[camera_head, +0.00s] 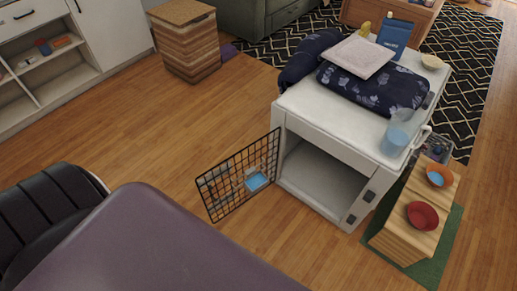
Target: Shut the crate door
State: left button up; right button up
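The crate (352,138) is a white box-shaped cabinet standing on the wooden floor right of the middle. Its front is open and the inside I can see looks empty. The crate door (232,187) is a black wire grid. It stands wide open, swung out to the left from the left edge of the opening. A light blue dish (256,181) shows at the door's grid, near its middle; I cannot tell whether it is fixed to the door or behind it. Dark latch plates (370,196) are on the right front edge. Neither of my grippers is in view.
Folded dark patterned cushions (372,90) and a blue cup (397,136) sit on the crate top. A wooden stand (405,231) with bowls is at its right. A black chair (45,205) and a purple-grey rounded shape (150,245) fill the lower left. Floor left of the door is clear.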

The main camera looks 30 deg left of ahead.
aim_at(207, 181)
jog(key=j+z, duration=0.35)
jog(key=k+j+z, duration=0.15)
jog(key=j+z, duration=0.15)
jog(key=j, duration=0.25)
jog(key=k+j+z, duration=0.15)
jog(key=j+z, duration=0.2)
jog(key=k+j, duration=0.15)
jog(key=j, duration=0.25)
jog(key=k+j+z, duration=0.1)
jog(key=j, duration=0.25)
jog(key=k+j, duration=0.25)
jog(key=j, duration=0.15)
jog(key=k+j, duration=0.2)
jog(key=j, duration=0.15)
jog(key=k+j+z, duration=0.1)
jog(key=j, duration=0.3)
jog(key=k+j, duration=0.25)
jog(key=j+z, duration=0.05)
jog(key=j, duration=0.05)
